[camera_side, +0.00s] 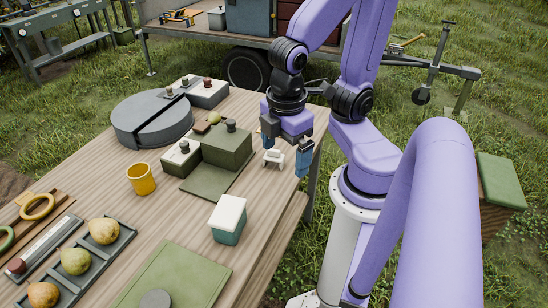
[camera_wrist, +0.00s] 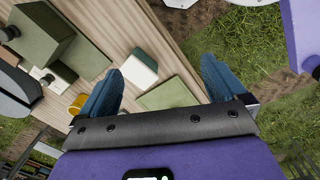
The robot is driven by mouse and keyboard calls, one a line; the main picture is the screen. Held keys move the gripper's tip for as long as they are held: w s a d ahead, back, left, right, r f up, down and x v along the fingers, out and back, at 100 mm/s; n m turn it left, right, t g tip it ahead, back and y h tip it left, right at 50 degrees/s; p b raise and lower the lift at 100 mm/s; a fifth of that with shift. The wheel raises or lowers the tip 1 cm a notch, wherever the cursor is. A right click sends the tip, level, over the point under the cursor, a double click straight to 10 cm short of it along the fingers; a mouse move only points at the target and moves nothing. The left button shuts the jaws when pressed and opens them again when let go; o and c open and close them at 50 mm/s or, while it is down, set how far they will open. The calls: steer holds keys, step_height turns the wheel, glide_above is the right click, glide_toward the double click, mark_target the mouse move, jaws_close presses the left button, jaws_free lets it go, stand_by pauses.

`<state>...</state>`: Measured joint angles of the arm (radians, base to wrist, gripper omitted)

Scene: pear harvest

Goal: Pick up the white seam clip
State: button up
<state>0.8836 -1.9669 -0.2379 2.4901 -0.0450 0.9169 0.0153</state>
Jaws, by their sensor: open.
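The white seam clip (camera_side: 273,157) is a small white piece with thin legs, near the right edge of the wooden table in the side view. My gripper (camera_side: 285,157) is open, with its two blue fingers pointing down close to the clip. In that view the clip shows in the gap between the fingers, nearer the left one. I cannot tell whether either finger touches it. In the wrist view the open fingers of my gripper (camera_wrist: 160,68) show nothing held between them, and I cannot make out the clip there.
A green box with a white lid (camera_side: 228,217) stands in front of the clip; it also shows in the wrist view (camera_wrist: 140,69). A dark green block (camera_side: 228,150) stands left of my gripper. A yellow cup (camera_side: 141,179) and a pear tray (camera_side: 124,236) are farther left.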

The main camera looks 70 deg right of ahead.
steer(key=w+d+f+n+h, duration=0.2)
steer(key=w+d+f+h, duration=0.4)
steer(key=w+f+h, duration=0.3)
steer(key=n+h, duration=0.2)
glide_toward(272, 161)
steer(key=shift+d+f+n+t+h, duration=0.6)
steer(key=shift+d+f+n+h, duration=0.3)
steer(key=shift+d+n, duration=0.25)
steer(key=shift+s+d+f+n, duration=0.15)
steer(key=shift+d+f+n, duration=0.1)
steer(key=shift+d+f, duration=0.4)
steer(key=shift+x, duration=3.6)
steer(key=c, duration=1)
